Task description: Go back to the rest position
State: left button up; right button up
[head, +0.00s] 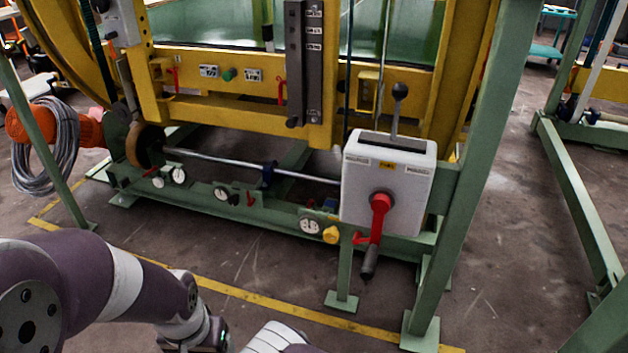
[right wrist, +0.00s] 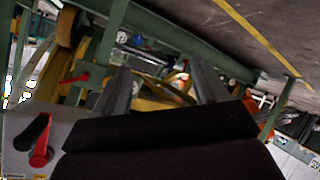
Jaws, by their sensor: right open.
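The ring inverter is a yellow frame (head: 350,80) on a green base (head: 250,215) in the head view. A white control box (head: 388,185) on it has a lever with a black knob (head: 398,100) on top and a red crank (head: 378,220) with a dark handle on its front. My right gripper (right wrist: 160,68) shows in the right wrist view, fingers apart, with nothing visibly held. The red crank (right wrist: 42,150) and its black handle are at the lower left there, beside the gripper. My left arm crosses the head view's lower left; its gripper is out of frame.
A coiled grey hose (head: 45,150) hangs by an orange part at the left. A green post (head: 470,180) stands right of the box, and another green frame (head: 580,200) stands farther right. A yellow floor line (head: 240,293) runs in front; the floor between the posts looks clear.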

jog(key=s+d+r+m+g+y+p, duration=0.1)
jog(key=s+d+r+g, duration=0.2)
jog(key=s+r+g, duration=0.2)
jog(key=s+d+r+g+y+p, duration=0.1)
jog(key=s+d+r+g, duration=0.25)
jog(key=r+g, duration=0.2)
jog(key=s+d+r+m+p, duration=0.1)
jog(key=s+d+r+m, duration=0.15)
jog(key=d+r, duration=0.6)
jog(key=s+d+r+m+p, duration=0.1)
jog(key=s+d+r, duration=0.3)
jog(key=d+r, duration=0.5)
notch_tip(320, 180, up, 40)
jog(key=p, duration=3.8)
jog(key=shift+w+d+m+h, duration=0.35)
jog(key=shift+w+m+h, duration=0.05)
jog(key=shift+m, duration=0.05)
jog(key=shift+g, duration=0.25)
